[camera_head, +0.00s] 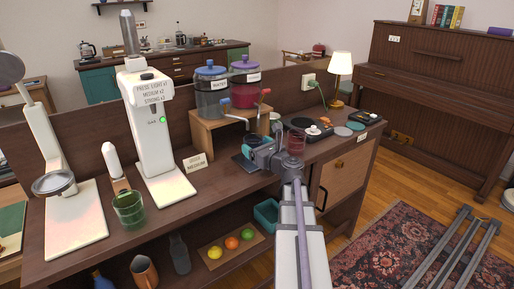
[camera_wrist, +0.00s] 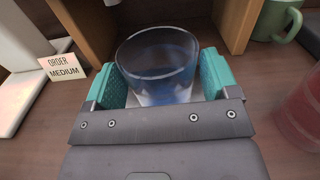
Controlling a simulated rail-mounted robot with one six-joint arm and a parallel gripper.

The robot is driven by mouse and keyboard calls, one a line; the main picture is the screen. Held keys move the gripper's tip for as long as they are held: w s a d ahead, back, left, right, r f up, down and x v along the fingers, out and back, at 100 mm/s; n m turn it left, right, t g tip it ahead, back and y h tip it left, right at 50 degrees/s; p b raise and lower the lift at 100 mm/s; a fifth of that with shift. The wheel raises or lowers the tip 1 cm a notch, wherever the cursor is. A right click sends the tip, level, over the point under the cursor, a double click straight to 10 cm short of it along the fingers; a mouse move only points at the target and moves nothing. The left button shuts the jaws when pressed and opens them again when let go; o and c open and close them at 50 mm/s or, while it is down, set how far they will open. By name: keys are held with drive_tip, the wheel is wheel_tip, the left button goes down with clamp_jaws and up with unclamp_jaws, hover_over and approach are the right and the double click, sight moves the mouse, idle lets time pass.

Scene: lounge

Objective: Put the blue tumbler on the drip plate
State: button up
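The blue tumbler (camera_wrist: 160,65) is a clear, faintly blue glass, upright between the teal finger pads of my gripper (camera_wrist: 165,80) in the wrist view. The pads sit close against both sides, and my gripper looks shut on it. In the head view my gripper (camera_head: 257,148) is low over the counter, in front of the wooden dispenser stand, and largely hides the tumbler. I cannot tell whether the tumbler touches the plate or the counter.
The wooden stand (camera_head: 203,133) carries a blue-lidded dispenser (camera_head: 211,100) and a red one (camera_head: 244,92). An order card (camera_head: 195,162) stands left; a red glass (camera_head: 297,142) stands close right. A white coffee machine (camera_head: 150,130) and green glass (camera_head: 129,208) are farther left.

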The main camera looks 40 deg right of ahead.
drive_tip(key=shift+o, duration=1.3)
drive_tip(key=shift+r, duration=0.15)
drive_tip(key=s+a, duration=0.1)
drive_tip(key=s, duration=1.1)
drive_tip(key=shift+w, duration=0.1)
